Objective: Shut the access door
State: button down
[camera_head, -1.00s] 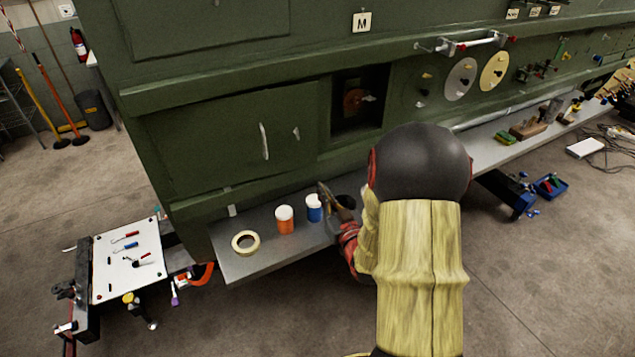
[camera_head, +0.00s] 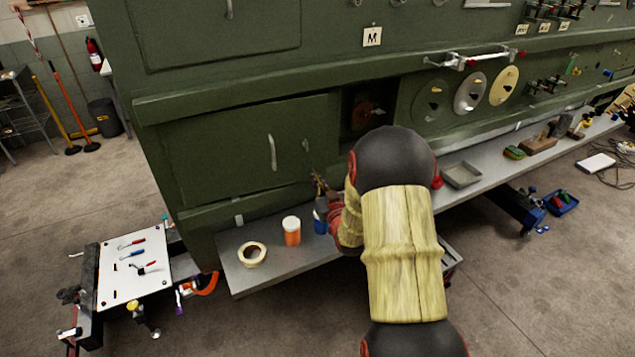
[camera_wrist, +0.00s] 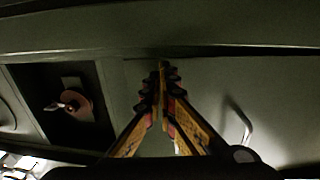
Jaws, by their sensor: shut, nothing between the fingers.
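The access door (camera_head: 225,150) is a wide green panel with a pale handle (camera_head: 272,152), low on the green fuselage wall. A dark line runs along its top edge. A dark square recess (camera_head: 362,110) with a reddish round part inside is uncovered at its right. My gripper (camera_head: 317,180) is shut and empty, near the door's lower right part. In the wrist view my gripper (camera_wrist: 163,68) has its fingertips together in front of the door (camera_wrist: 210,85), with the recess (camera_wrist: 65,105) to the left and the handle (camera_wrist: 238,120) to the right. I cannot tell whether the tips touch the door.
A grey ledge (camera_head: 243,279) below the door carries a tape roll (camera_head: 252,254), an orange jar (camera_head: 291,231) and a blue jar (camera_head: 320,223), partly behind my gripper. A grey tray (camera_head: 461,174) sits further right. A white-topped tool stand (camera_head: 132,272) is at left.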

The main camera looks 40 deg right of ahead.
jog(key=w+b, duration=0.1)
jog(key=w+d+y, duration=0.1)
jog(key=shift+w+n+b, duration=0.35)
jog(key=shift+n, duration=0.05)
dwell(0.4)
